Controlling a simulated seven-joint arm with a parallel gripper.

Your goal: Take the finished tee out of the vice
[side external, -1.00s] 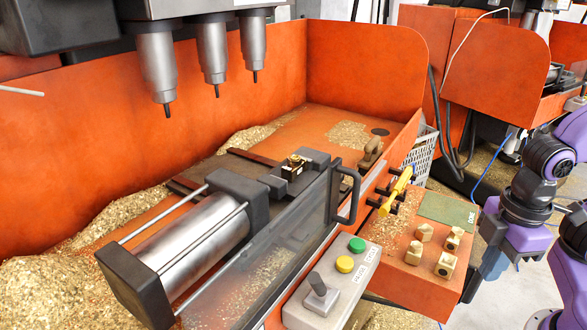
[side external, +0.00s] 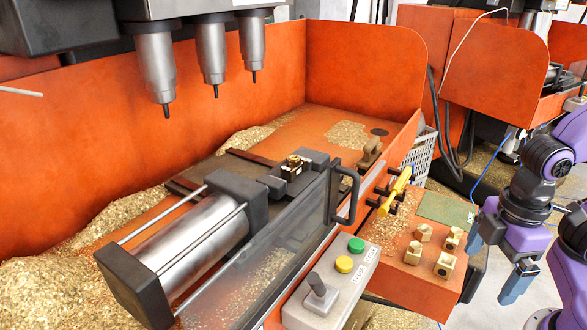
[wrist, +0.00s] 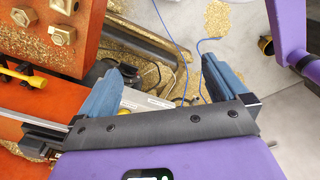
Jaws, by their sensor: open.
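The brass tee (side external: 293,164) sits small and dark gold between the dark jaws of the vice (side external: 238,190) in the side external view. Its lower part is hidden by the jaws. The vice's steel cylinder (side external: 190,248) lies to the left. A clear guard panel (side external: 262,265) with a black handle (side external: 347,197) stands in front of the vice. My gripper (side external: 496,260) is open and empty at the right, outside the machine and well away from the tee. Its blue fingers are spread apart in the wrist view (wrist: 163,85), with floor and a blue cable beyond them.
Several brass pieces (side external: 444,262) and a green pad (side external: 447,208) lie on the orange side shelf. A yellow-handled tool (side external: 396,190) rests on black pegs. A control box (side external: 330,285) has green and yellow buttons and a lever. Drill spindles (side external: 205,65) hang above. Chips (side external: 60,285) cover the bed.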

